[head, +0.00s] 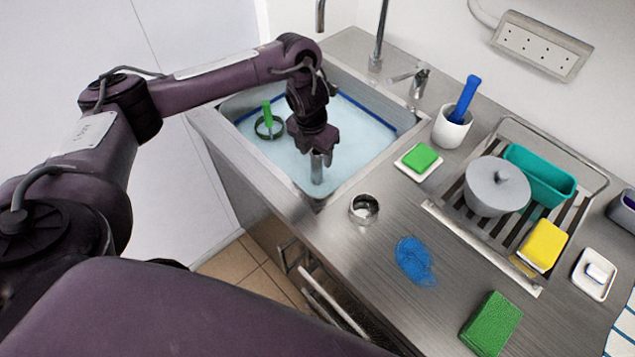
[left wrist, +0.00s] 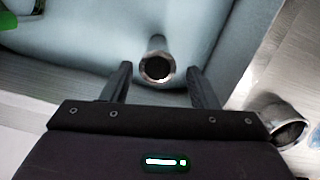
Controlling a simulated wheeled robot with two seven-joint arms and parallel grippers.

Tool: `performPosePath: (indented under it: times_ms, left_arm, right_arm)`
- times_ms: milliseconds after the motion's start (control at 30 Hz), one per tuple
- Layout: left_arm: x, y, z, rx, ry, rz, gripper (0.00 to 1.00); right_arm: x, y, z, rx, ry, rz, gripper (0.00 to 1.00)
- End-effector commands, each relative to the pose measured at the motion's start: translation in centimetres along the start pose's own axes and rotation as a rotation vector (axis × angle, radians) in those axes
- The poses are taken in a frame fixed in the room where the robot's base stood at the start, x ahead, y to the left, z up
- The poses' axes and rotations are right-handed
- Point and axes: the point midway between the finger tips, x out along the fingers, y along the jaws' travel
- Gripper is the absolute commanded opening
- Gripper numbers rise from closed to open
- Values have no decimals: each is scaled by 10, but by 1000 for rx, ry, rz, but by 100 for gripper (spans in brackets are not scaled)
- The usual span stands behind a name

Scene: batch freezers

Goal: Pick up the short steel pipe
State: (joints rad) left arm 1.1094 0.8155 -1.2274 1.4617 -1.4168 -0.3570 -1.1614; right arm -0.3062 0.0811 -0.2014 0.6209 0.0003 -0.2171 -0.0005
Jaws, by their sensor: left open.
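The short steel pipe (head: 317,168) stands roughly upright in the sink basin, near its front right corner. In the left wrist view the pipe (left wrist: 157,66) shows its round open end toward the camera. My left gripper (head: 314,150) points down over the pipe. In the left wrist view my left gripper (left wrist: 158,82) is open, with one finger on each side of the pipe and visible gaps between. The sink (head: 225,150) holds pale blue water. My right gripper is not in view.
A steel ring (head: 364,208) sits on the counter beside the sink's right rim. A dark ring with a green handle (head: 267,114) lies in the sink. A green sponge (head: 419,157), a white cup (head: 451,128) and a drying rack (head: 480,238) stand to the right.

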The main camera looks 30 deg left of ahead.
Motion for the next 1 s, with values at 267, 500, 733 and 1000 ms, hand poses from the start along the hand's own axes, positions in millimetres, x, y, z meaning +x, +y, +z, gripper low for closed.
performPosePath:
  times_ms: [267, 500, 733, 1000]
  left_arm:
    - [38, 2, 2, 0, 2, 0, 54]
    - [48, 3, 3, 1, -2, 1, 54]
    - [48, 3, 3, 0, -2, 1, 37]
    - [47, 3, 4, 0, -3, 1, 15]
  right_arm:
    - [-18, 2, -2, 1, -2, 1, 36]
    - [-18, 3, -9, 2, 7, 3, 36]
    - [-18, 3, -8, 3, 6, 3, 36]
    - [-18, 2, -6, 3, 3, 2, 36]
